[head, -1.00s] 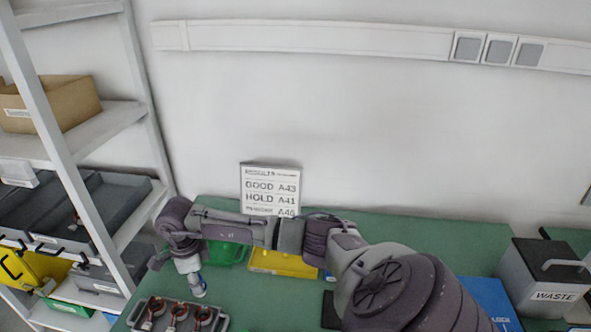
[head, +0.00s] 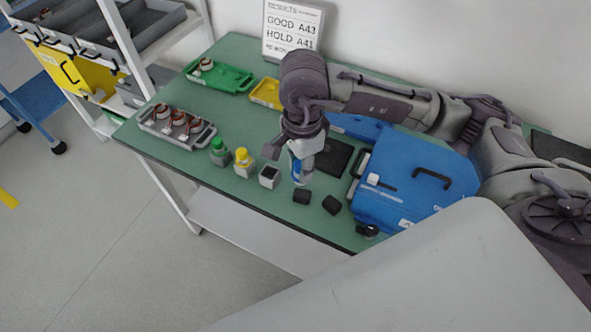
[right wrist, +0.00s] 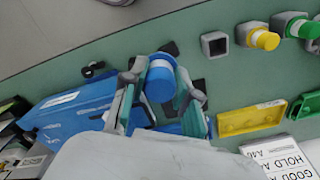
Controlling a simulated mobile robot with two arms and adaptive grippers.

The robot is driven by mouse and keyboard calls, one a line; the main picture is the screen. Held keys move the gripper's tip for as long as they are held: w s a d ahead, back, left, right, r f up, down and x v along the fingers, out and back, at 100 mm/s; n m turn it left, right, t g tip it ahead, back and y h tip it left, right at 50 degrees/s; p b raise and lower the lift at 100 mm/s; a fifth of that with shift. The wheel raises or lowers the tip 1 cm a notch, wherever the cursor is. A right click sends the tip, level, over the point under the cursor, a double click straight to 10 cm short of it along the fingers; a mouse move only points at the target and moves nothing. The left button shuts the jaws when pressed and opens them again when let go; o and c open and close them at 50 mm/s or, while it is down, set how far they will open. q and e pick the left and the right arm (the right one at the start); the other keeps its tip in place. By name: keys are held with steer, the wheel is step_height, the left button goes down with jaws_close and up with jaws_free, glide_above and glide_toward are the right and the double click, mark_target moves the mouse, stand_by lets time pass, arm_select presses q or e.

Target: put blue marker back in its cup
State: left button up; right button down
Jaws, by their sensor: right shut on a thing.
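The blue marker (head: 297,170) is held upright in my right gripper (head: 299,160), over the green table. In the right wrist view the marker (right wrist: 159,82) shows its blue end between the two fingers of the right gripper (right wrist: 162,88). The empty grey square cup (head: 269,176) stands just left of the marker in the head view; it also shows in the right wrist view (right wrist: 214,44). Whether the marker touches the table is unclear. The yellow marker (head: 242,156) and the green marker (head: 218,145) stand in cups further left. My left gripper is not in view.
A blue case (head: 415,180) lies to the right. Small black blocks (head: 302,197) sit near the table's front edge. A grey tray (head: 150,125) with stators, a green tray (head: 235,84) and a yellow tray (head: 266,92) are at left and back. A results sign (head: 291,30) stands behind.

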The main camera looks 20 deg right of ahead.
steer(key=shift+w+a+f, duration=0.1)
steer(key=shift+w+f, duration=0.05)
steer(key=shift+w, duration=0.15)
steer(key=p, duration=0.4)
glide_toward(268, 166)
steer(key=s+f, duration=0.2)
steer(key=f, duration=0.1)
steer(key=f+p, duration=0.1)
steer(key=f, duration=0.1)
steer(key=shift+s+a+f, duration=0.1)
steer(key=shift+a+f, duration=0.1)
steer(key=shift+a, duration=0.1)
steer(key=shift+f, duration=0.25)
steer(key=shift+f+b, duration=0.45)
steer(key=shift+f, duration=0.05)
steer(key=c, duration=0.9)
jaws_free()
steer(key=shift+o, duration=0.2)
